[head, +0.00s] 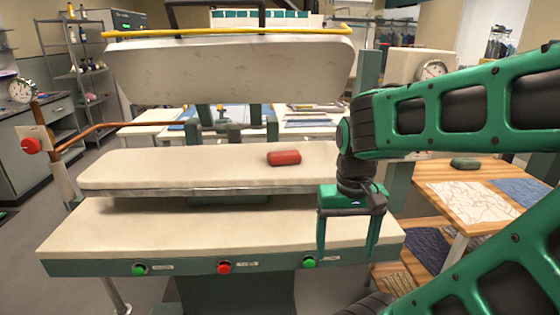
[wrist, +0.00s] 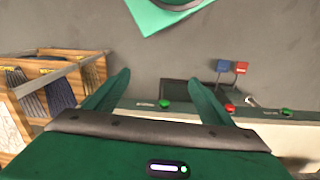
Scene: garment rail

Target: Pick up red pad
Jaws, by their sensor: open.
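The red pad (head: 284,158) lies on the cream padded board (head: 150,168) of the press, right of its middle. My gripper (head: 345,255) points down in front of the press's lower table, to the right of the pad and nearer to me. Its two green fingers are apart with nothing between them. In the wrist view my gripper (wrist: 155,95) shows its spread fingers over the front edge of the press table and the floor. The red pad is not in the wrist view.
The raised upper press plate (head: 230,70) hangs above the board. Green and red buttons (head: 224,267) line the press table's front. A wooden table (head: 450,190) with cloths and a dark green pad (head: 465,163) stands at right. The board left of the red pad is clear.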

